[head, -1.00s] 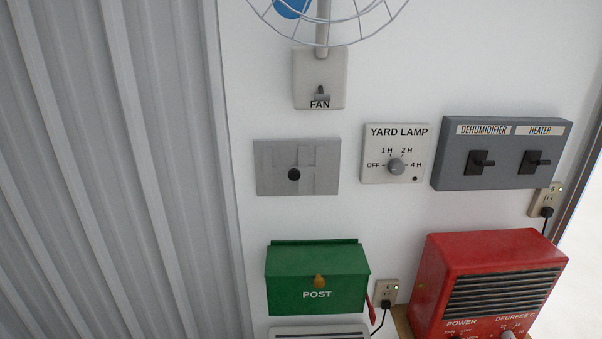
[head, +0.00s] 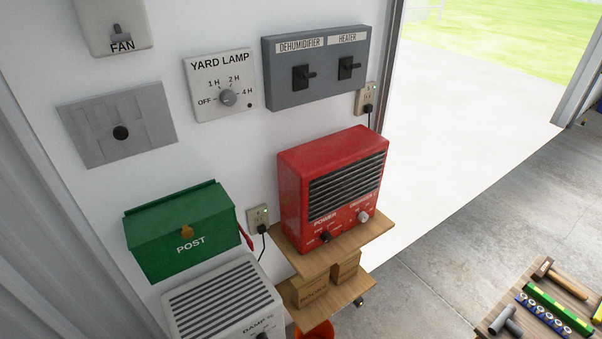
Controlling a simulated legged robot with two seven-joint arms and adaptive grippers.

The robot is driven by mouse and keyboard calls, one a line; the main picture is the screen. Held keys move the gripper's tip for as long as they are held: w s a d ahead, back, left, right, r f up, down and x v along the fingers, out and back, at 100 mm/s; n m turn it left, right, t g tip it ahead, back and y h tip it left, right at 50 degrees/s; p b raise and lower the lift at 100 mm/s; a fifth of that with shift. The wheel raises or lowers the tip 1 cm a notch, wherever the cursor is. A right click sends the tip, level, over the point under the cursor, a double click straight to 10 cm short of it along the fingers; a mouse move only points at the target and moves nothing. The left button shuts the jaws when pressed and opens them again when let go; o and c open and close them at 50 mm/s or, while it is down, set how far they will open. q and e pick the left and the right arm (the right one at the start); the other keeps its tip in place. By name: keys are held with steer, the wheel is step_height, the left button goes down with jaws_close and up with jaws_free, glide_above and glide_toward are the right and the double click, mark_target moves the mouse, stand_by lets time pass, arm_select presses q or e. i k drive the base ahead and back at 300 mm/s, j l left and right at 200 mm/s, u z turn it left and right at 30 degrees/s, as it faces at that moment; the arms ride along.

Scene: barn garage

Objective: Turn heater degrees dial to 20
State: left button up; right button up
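The red heater (head: 295,178) stands on a wooden shelf in the middle of the head view. Its degrees dial (head: 363,216) is a small pale knob at the lower right of the front face. A black power knob (head: 325,237) sits to its left. The numbers around the degrees dial are too small to read, so its setting cannot be told. Neither of my grippers is in view.
The wooden shelf unit (head: 378,231) holds cardboard boxes (head: 311,289) below the heater. A white dehumidifier (head: 222,295) and green post box (head: 180,230) are to the left. Wall switches (head: 318,68) are above. A tool table (head: 547,300) is at lower right, with open floor (head: 440,262) between.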

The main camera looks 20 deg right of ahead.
mark_target(362, 216)
steer(key=z, duration=1.3)
